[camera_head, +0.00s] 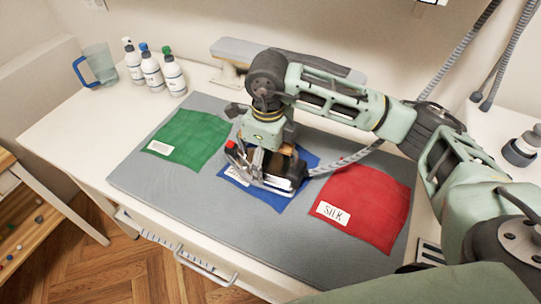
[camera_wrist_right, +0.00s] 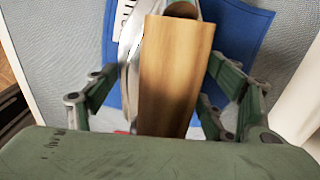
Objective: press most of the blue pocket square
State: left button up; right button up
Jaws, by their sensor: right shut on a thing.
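The blue pocket square (camera_head: 262,191) lies on the grey pressing mat (camera_head: 213,219) between a green and a red cloth. An iron (camera_head: 284,181) sits over it and hides much of its middle. My right gripper (camera_head: 266,152) is shut on the iron's wooden handle (camera_wrist_right: 172,80). In the right wrist view, the blue cloth (camera_wrist_right: 240,35) shows on both sides of the iron, with part of a white label. Whether the iron's sole touches the cloth is hard to tell. My left gripper is not in view.
The green cloth (camera_head: 188,138) lies left and the red cloth (camera_head: 368,205), labelled SILK, lies right. Several bottles (camera_head: 151,69) and a jug (camera_head: 100,65) stand at the back left. A small ironing board (camera_head: 240,52) is behind my arm. A cord runs from the iron rightward.

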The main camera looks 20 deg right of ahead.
jog(key=shift+s+a+r, duration=0.1)
jog(key=shift+s+a, duration=0.85)
jog(key=shift+a, duration=0.2)
jog(key=shift+s+a, duration=0.95)
jog(key=shift+a, duration=0.15)
jog(key=shift+r, duration=0.15)
notch_tip(320, 180, up, 7)
jog(key=p, duration=0.3)
dwell(0.3)
dwell(0.3)
jog(key=shift+s+p, duration=0.1)
jog(key=shift+p, duration=0.2)
